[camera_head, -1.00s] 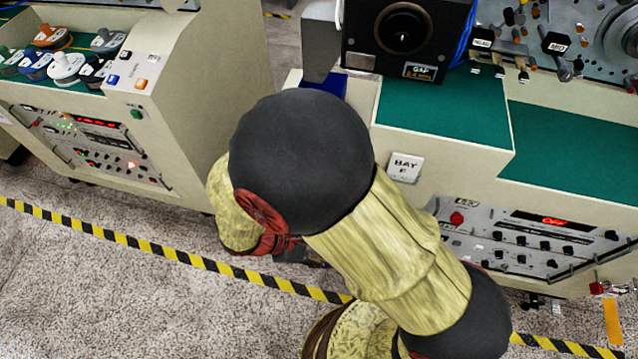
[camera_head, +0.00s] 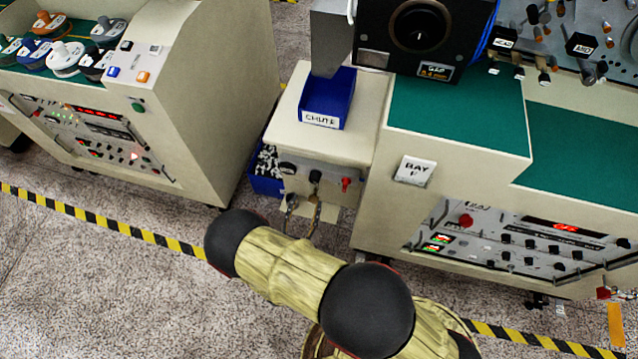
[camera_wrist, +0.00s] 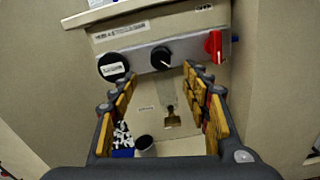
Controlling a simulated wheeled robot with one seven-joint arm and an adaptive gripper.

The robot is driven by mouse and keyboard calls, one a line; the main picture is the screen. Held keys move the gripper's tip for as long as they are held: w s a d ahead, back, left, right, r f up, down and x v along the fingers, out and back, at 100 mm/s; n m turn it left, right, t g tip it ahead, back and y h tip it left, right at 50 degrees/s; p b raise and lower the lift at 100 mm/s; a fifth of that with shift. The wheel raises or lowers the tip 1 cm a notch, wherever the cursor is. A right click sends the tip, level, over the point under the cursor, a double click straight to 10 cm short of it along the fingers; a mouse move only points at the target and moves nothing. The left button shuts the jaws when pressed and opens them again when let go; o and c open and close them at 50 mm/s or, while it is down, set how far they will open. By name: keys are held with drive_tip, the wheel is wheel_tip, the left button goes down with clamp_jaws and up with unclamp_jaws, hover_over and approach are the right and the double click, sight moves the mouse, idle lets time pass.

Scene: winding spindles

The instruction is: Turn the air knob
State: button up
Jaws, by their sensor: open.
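A small cabinet's front panel faces my gripper (camera_wrist: 159,76). In the wrist view, a black knob with a white pointer (camera_wrist: 161,58) is at the panel's middle; it also shows in the head view (camera_head: 315,176). A red handle (camera_wrist: 213,46) is to its right and a round black part with a white label (camera_wrist: 113,67) to its left. The small lettering is unreadable, so I cannot confirm which is the air knob. My gripper is open and empty, its fingers below and either side of the black knob, apparently not touching it.
A blue chute bin (camera_head: 327,104) sits on the cabinet top. A blue box of black and white pieces (camera_head: 266,172) stands at its left. The Bay cabinet (camera_head: 385,215) is close on the right, another console (camera_head: 205,110) on the left. Striped tape (camera_head: 120,230) crosses the floor.

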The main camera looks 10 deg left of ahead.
sight(314, 181)
drive_tip(key=w, duration=0.2)
drive_tip(key=w+b, duration=0.1)
drive_tip(key=w, duration=0.2)
drive_tip(key=w+b, duration=0.1)
drive_tip(key=w, duration=0.1)
drive_tip(key=shift+w+d+r, duration=0.15)
drive_tip(key=shift+w+d, duration=0.25)
drive_tip(key=shift+c, duration=1.2)
drive_tip(key=c, duration=0.9)
